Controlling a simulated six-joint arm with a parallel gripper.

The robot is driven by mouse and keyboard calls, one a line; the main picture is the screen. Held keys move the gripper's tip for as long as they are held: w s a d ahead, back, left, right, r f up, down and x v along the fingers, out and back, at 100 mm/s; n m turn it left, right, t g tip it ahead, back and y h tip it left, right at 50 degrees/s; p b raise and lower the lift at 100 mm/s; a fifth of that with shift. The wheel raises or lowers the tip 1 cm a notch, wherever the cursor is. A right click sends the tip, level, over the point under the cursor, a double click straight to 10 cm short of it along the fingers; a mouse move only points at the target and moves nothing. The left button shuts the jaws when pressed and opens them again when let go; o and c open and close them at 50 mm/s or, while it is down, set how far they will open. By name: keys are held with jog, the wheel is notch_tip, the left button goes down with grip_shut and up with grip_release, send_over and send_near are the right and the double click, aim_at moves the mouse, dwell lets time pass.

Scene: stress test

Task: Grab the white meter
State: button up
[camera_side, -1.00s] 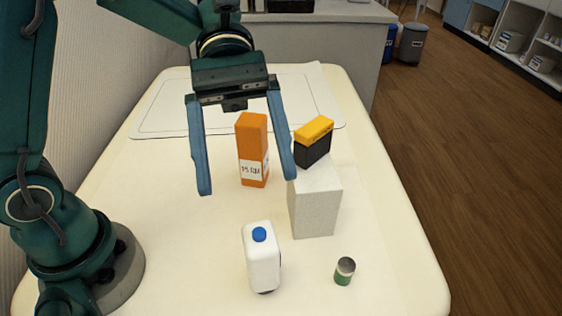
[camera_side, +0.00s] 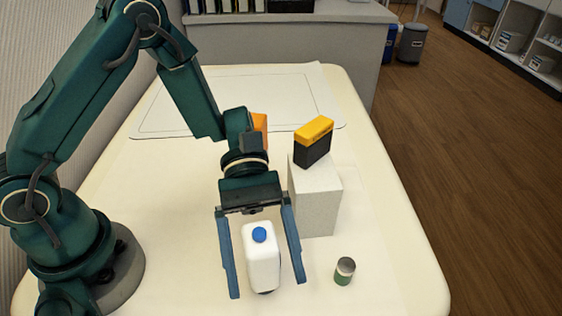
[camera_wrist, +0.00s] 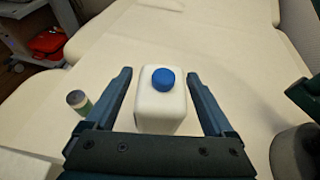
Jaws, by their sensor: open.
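A white bottle (camera_side: 262,262) with a blue cap stands upright on the table; it also shows in the wrist view (camera_wrist: 158,108). My gripper (camera_side: 268,289) is open, with one finger on each side of the bottle. In the wrist view, gaps show between the bottle and both fingers, so it is not gripped. I see nothing that is clearly a white meter. A yellow and black box-shaped object (camera_side: 313,143) rests on a pale grey block (camera_side: 316,200), right of my gripper.
A small green and grey can (camera_side: 344,271) stands right of the bottle. An orange box (camera_side: 260,128) is mostly hidden behind my arm. A flat white mat (camera_side: 285,95) lies at the table's far end. The table's right edge (camera_side: 420,235) is clear.

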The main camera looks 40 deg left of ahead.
jog(key=shift+s+d+f, duration=0.15)
jog(key=shift+d, duration=0.05)
grip_shut()
dwell(0.3)
